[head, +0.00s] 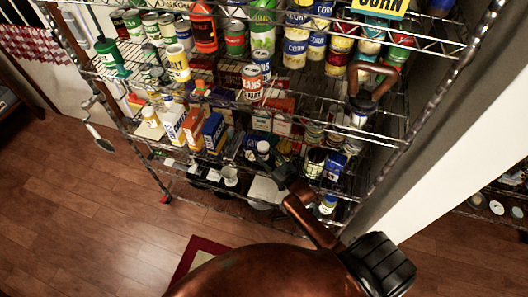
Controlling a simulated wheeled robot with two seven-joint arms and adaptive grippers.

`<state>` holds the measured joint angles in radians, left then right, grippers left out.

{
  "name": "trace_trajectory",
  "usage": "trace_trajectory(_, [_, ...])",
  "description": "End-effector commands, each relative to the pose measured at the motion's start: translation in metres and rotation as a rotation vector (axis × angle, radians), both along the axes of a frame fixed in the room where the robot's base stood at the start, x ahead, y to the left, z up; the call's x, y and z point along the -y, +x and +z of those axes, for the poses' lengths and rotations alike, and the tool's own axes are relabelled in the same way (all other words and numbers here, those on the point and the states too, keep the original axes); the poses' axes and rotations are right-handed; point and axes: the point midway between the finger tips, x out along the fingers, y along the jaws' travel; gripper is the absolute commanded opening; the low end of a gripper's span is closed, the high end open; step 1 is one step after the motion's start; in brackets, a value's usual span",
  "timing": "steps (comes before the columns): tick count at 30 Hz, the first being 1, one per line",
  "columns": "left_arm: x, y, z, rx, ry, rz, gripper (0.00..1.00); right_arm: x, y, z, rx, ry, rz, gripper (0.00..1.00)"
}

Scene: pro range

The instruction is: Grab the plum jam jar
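I cannot pick out the plum jam jar; labels on the lower shelves are too small to read. Small jars and tins (316,162) stand on the lower right of the wire rack. My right arm comes up from the bottom right, and my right gripper (270,163) is in front of the lower shelves, left of those jars. It is small and dark against the goods, so I cannot see whether its fingers are open or shut. I see nothing held in it. My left gripper is not in view.
The wire rack (443,62) is crowded with cans, bottles and boxes, including a BEANS can (252,82) and a blue box (213,132). A white wall (470,150) stands close on the right. The wooden floor (90,210) is clear on the left. A red-bordered mat (200,248) lies below.

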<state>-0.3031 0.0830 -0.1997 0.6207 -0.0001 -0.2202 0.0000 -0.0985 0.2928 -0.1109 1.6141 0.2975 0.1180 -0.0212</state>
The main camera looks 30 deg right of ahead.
Motion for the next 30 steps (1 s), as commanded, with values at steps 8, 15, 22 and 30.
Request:
trace_trajectory(8, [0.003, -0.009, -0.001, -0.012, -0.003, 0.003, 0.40, -0.004, 0.003, 0.001, 0.000, -0.004, 0.000, 0.20])
trace_trajectory(15, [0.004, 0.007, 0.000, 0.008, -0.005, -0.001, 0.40, -0.005, 0.004, 0.003, 0.004, -0.007, 0.000, 0.05])
trace_trajectory(22, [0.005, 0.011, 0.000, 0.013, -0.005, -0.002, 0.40, -0.004, 0.003, 0.004, 0.003, -0.005, 0.000, 0.05])
trace_trajectory(30, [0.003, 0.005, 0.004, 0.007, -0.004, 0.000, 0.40, 0.000, 0.000, 0.027, 0.008, 0.000, 0.000, 0.05])
